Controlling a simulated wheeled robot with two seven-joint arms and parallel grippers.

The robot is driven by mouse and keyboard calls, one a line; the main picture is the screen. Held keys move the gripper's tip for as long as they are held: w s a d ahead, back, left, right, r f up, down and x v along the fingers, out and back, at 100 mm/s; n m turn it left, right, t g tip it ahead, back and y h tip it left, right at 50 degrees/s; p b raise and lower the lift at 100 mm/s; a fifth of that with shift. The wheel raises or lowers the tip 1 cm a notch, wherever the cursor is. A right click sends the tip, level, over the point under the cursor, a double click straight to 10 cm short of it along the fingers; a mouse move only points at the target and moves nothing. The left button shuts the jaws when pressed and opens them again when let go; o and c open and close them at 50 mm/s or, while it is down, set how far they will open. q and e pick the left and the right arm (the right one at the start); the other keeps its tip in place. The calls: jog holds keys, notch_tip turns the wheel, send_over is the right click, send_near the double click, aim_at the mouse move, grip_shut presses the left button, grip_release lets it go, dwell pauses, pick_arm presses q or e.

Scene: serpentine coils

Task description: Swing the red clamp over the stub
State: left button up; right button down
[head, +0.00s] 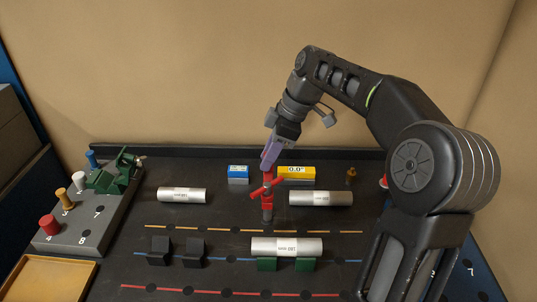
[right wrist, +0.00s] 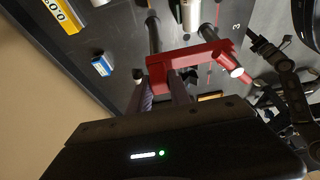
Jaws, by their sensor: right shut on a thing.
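The red clamp (head: 267,187) is near the middle of the dark bench, with a red bar sticking out to its side. My right gripper (head: 268,163) reaches down from above and is shut on the clamp's upper part. A short dark grey post (head: 267,213), which looks like the stub, stands directly below the clamp. I cannot tell whether the clamp touches it. In the right wrist view the red clamp (right wrist: 190,58) lies across the fingertips, with a pale-ended red cylinder at its right. My left gripper is not in view.
Silver pipes lie at left (head: 182,195) and right (head: 320,198); another silver pipe (head: 287,246) rests on green blocks (head: 267,265). Black blocks (head: 159,251) stand at front left. A blue box (head: 238,172) and a yellow box (head: 297,171) stand behind. A grey rack (head: 88,228) holds coloured knobs.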

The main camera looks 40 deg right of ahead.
aim_at(268, 178)
jog(key=shift+f+b, duration=1.1)
jog(key=shift+f, duration=0.65)
jog(key=shift+a+f, duration=0.1)
jog(key=shift+f, duration=0.1)
jog(key=shift+f+b, duration=1.3)
jog(key=shift+f, duration=0.3)
jog(key=shift+f+b, duration=0.45)
jog(key=shift+b, duration=0.2)
jog(key=shift+f, duration=0.1)
jog(key=c, duration=1.1)
grip_release()
jog(key=shift+f, duration=0.1)
